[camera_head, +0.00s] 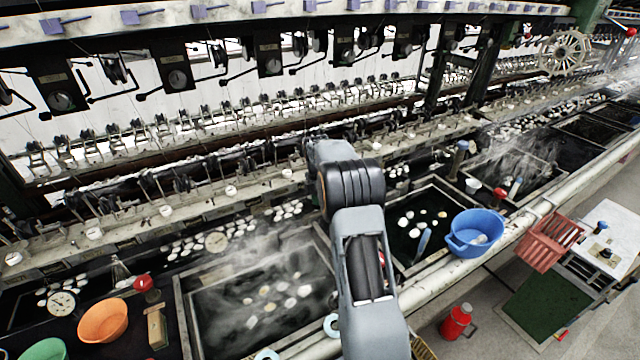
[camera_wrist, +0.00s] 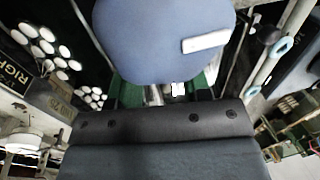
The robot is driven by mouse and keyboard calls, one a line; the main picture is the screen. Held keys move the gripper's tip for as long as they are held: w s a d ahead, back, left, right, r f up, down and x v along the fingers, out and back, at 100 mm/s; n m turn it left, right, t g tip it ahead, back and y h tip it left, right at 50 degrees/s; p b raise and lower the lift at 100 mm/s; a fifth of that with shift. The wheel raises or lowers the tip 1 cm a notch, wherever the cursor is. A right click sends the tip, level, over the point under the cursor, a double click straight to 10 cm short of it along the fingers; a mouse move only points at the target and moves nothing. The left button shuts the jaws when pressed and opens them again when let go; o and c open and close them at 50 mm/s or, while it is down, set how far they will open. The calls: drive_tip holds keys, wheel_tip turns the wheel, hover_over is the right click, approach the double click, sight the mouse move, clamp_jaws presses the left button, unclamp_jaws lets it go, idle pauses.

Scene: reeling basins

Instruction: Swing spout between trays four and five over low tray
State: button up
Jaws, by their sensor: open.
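Sunken dark trays run along the bench in the head view. A steaming tray with pale cocoons (camera_head: 225,330) lies left of my arm. A second tray (camera_head: 408,262) lies right of it, and a steaming one (camera_head: 540,178) lies farther right. I cannot make out the spout for sure, nor which tray is low. In the wrist view, my gripper (camera_wrist: 165,93) is open, above a dark bolted bar. A short metal piece (camera_wrist: 153,96) shows between the jaws; I cannot tell what it is. My arm hides the gripper in the head view.
A blue basin (camera_head: 472,240) sits at the bench front, an orange bowl (camera_head: 103,320) at left, a red crate (camera_head: 549,240) at right. A red flask (camera_head: 456,322) stands on the floor. Reeling machinery with hanging dark boxes (camera_head: 175,75) runs behind the trays.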

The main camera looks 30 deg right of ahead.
wheel_tip(320, 180, up, 12)
drive_tip(key=w, duration=0.2)
drive_tip(key=shift+w, duration=0.15)
drive_tip(key=shift+a, duration=0.1)
